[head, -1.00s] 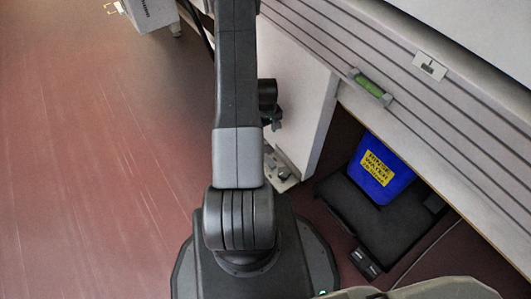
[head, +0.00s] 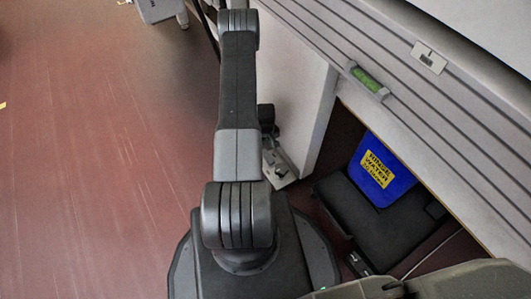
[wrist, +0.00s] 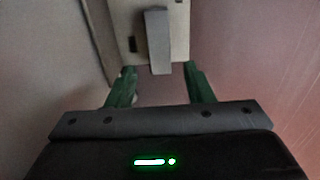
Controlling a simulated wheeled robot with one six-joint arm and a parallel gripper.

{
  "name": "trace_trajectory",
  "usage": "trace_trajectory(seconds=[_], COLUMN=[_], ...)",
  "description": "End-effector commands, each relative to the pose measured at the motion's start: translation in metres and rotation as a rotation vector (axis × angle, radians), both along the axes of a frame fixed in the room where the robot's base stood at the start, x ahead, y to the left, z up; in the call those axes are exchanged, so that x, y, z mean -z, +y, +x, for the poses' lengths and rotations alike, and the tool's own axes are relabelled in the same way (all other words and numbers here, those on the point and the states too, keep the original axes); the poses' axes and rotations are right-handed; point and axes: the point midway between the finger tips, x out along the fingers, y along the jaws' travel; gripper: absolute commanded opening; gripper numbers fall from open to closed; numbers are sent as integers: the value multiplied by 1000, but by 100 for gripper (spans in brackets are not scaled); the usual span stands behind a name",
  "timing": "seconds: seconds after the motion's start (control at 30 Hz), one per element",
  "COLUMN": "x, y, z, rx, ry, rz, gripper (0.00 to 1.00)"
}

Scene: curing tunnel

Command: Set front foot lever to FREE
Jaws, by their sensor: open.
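In the wrist view a grey lever (wrist: 157,42) stands out from a pale plate (wrist: 180,22). The plate has a small dark square opening left of the lever. My gripper (wrist: 158,72) is open, with its two green fingers apart and the lever's near end between and just beyond their tips. I cannot tell whether anything touches, and no lever marking is readable. In the head view a metal foot plate (head: 279,168) sits low by the white panel, partly hidden by my arm. My gripper is mostly hidden there behind my arm.
A white panel (head: 303,95) stands right of my arm under a grey ribbed bench edge. A green level (head: 367,79) lies on that edge. A blue rinse-water container (head: 380,168) sits on a black tray (head: 345,205) below.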

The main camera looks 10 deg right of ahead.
Motion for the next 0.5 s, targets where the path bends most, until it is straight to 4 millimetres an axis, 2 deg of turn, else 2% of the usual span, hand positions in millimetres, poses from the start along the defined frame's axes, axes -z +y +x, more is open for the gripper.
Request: trace_trajectory(seconds=[0.03, 0.2, 0.5], x=[12, 31, 37], y=[0, 0, 0], z=[-1, -1, 0], rx=[0, 0, 0], ry=[2, 1, 0], rz=[0, 1, 0], gripper=[47, 47, 47])
